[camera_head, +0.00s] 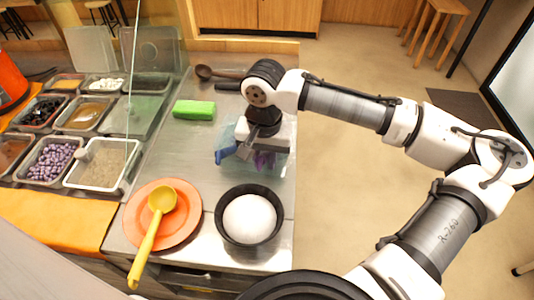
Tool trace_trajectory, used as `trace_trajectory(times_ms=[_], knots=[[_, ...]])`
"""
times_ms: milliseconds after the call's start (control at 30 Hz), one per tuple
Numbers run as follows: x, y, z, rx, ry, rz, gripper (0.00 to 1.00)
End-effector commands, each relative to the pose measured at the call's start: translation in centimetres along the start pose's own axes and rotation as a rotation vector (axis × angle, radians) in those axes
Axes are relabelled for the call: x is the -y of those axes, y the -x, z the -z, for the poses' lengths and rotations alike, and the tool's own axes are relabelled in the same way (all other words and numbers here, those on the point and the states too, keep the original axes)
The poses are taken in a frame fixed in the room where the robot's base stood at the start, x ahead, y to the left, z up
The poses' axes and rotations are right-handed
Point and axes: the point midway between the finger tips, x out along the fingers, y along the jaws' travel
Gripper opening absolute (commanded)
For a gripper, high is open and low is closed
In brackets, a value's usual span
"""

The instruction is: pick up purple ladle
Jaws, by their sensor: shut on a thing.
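The purple ladle (264,160) shows only as a small purple patch under my gripper, near the right edge of the steel counter. The rest of it is hidden by the gripper. My gripper (258,151) points down over the counter and is shut on the purple ladle. The fingers are mostly hidden, and I cannot tell whether the ladle is clear of the counter. A blue object (224,154) lies just left of the gripper.
A green block (194,110) lies left of my gripper. An orange plate (184,239) with a yellow ladle (150,232) and a dark bowl (221,224) with a white round content (250,220) stand in front. A dark wooden spoon (219,73) lies behind. Topping trays and a glass screen are at left.

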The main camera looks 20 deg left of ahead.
Motion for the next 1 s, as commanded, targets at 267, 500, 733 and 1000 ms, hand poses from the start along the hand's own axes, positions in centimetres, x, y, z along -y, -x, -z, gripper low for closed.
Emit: trace_trajectory(times_ms=[267, 500, 733, 1000], knots=[[0.1, 2.2, 0.1, -0.003, -0.001, 0.002, 0.00], [0.1, 7.9, 0.1, -0.005, -0.001, 0.001, 0.00], [0.1, 14.4, 0.0, -0.004, 0.000, 0.001, 0.00], [0.0, 19.0, 0.0, -0.002, 0.000, 0.000, 0.00]])
